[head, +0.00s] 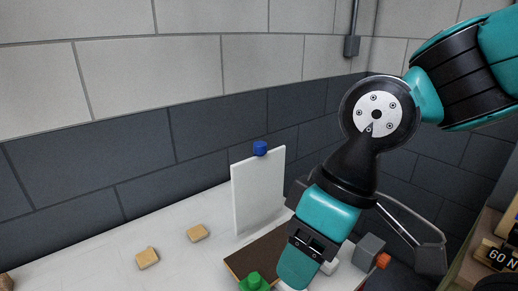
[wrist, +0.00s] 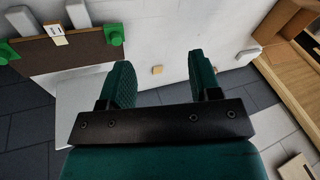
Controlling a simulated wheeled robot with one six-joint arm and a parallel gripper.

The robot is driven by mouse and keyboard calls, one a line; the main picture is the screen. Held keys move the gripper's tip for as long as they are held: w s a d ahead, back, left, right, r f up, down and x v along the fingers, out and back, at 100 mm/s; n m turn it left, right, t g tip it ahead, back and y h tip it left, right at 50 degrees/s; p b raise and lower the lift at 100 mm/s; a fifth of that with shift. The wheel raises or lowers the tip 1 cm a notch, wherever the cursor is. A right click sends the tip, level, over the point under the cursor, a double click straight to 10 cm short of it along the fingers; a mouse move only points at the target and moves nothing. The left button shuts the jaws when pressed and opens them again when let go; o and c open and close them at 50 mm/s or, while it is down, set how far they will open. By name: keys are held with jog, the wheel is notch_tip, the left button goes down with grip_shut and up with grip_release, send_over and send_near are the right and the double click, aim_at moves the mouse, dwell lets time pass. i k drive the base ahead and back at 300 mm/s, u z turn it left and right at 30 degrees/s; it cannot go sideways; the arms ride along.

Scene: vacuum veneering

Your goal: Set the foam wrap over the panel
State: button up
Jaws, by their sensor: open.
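A brown panel (head: 262,250) lies flat on the white table, partly hidden behind my gripper (head: 298,268) in the head view. It also shows at upper left in the wrist view (wrist: 75,52), with green blocks (wrist: 113,34) at its edge. A thin white sheet (head: 257,190) with a blue knob (head: 260,148) on its top edge stands upright behind the panel; it may be the foam wrap, but I cannot tell surely. My gripper's two teal fingers in the wrist view (wrist: 159,63) are apart with nothing between them.
Two small tan blocks (head: 147,258) (head: 197,233) lie on the table (head: 95,273) at left. A grey box with an orange knob (head: 369,249) stands to the right of my gripper. A wooden surface (wrist: 290,85) lies at right in the wrist view. The tiled wall (head: 90,150) is behind.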

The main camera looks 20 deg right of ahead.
aim_at(257, 181)
jog(key=k, duration=0.5)
jog(key=u, duration=1.15)
jog(key=i, duration=0.9)
jog(key=z, duration=1.6)
